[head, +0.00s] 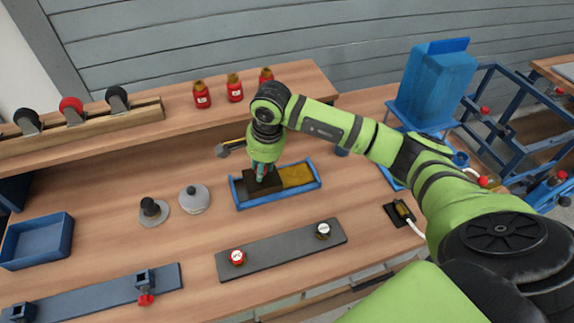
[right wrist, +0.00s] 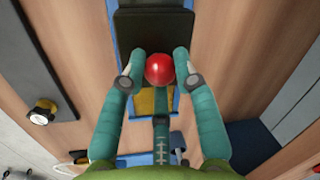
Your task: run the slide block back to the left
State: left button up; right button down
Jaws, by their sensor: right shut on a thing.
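The slide block (head: 258,186) is a dark block in the left part of a shallow blue tray (head: 275,202). A yellow surface (head: 297,175) shows in the tray to its right. In the right wrist view the dark block (right wrist: 152,35) has a round red knob (right wrist: 159,69) on it. My right gripper (head: 262,174) reaches down over the tray. The fingers hide part of the block in the head view, so I cannot tell the exact gap to the tray's left end. My left gripper is not in view.
A hammer-like tool (head: 230,147) lies behind. Red bottles (head: 235,88) stand on the shelf.

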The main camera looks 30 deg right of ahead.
jog(key=a, duration=0.2)
jog(key=shift+w+a+r, duration=0.1)
jog(key=shift+w+a, duration=0.25)
jog(key=shift+w, duration=0.05)
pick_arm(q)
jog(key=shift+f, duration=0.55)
pick_arm(e)
jog(key=c, duration=1.3)
grip_release()
jog(key=shift+c, duration=0.2)
jog(key=o, duration=0.4)
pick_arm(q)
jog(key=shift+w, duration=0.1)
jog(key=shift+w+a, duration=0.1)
